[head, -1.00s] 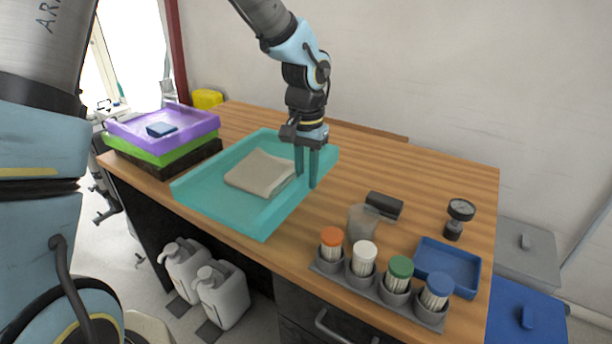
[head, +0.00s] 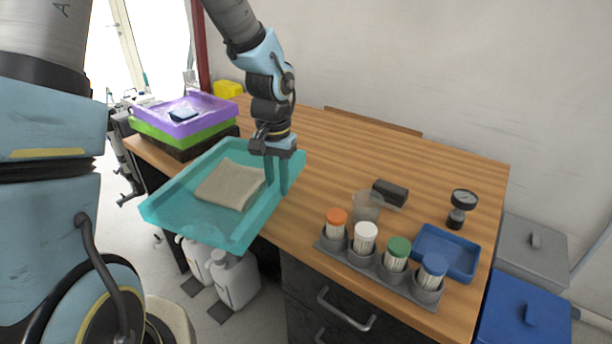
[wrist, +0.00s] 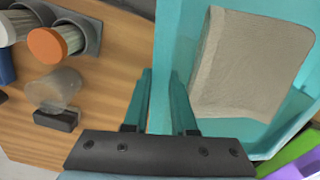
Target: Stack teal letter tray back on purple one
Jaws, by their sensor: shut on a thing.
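The teal letter tray (head: 178,218) is held up at its right wall by my gripper (head: 277,186), which is shut on that wall. A folded beige cloth (head: 231,184) lies in the tray. The tray's left part reaches out past the desk's front edge. In the wrist view my gripper (wrist: 160,105) straddles the tray's wall, with the tray floor (wrist: 180,40) and cloth (wrist: 250,65) to the right. The purple tray (head: 205,107) sits on a green tray (head: 160,132) and a dark one at the desk's far left. A small dark blue item (head: 184,115) lies in the purple tray.
A rack (head: 372,265) of capped containers, a clear cup (head: 366,206), a black block (head: 390,192), a gauge (head: 461,205) and a blue bin (head: 446,252) stand on the right of the desk. The desk's back middle (head: 350,150) is clear.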

